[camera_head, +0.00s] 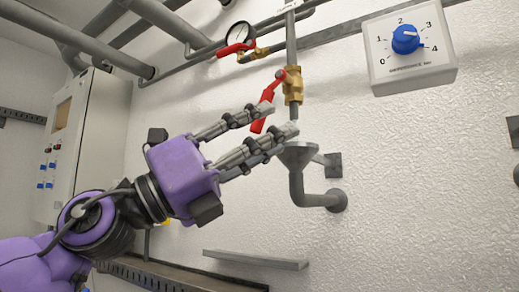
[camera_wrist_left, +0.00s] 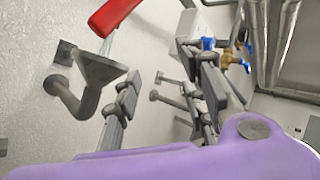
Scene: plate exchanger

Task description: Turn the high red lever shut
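A brass valve (camera_head: 293,86) sits on a vertical grey pipe in the head view. Its red lever (camera_head: 258,125) slants down and left from the valve. A second red lever (camera_head: 234,49) lies nearly level on a small brass valve below the pressure gauge. My left gripper (camera_head: 281,119) is open beside the slanting lever. Its upper finger crosses in front of that lever's middle, and the lever's lower end shows between the fingers. In the left wrist view, a red lever (camera_wrist_left: 112,14) shows at the top, left of the open fingers (camera_wrist_left: 160,58). Contact cannot be told. My right gripper is not in view.
A grey funnel (camera_head: 298,152) with a bent drain pipe stands just below the valve. A dial box with a blue knob (camera_head: 406,40) hangs at the upper right. A pressure gauge (camera_head: 240,35) is above left. A grey shelf (camera_head: 255,260) is low on the wall.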

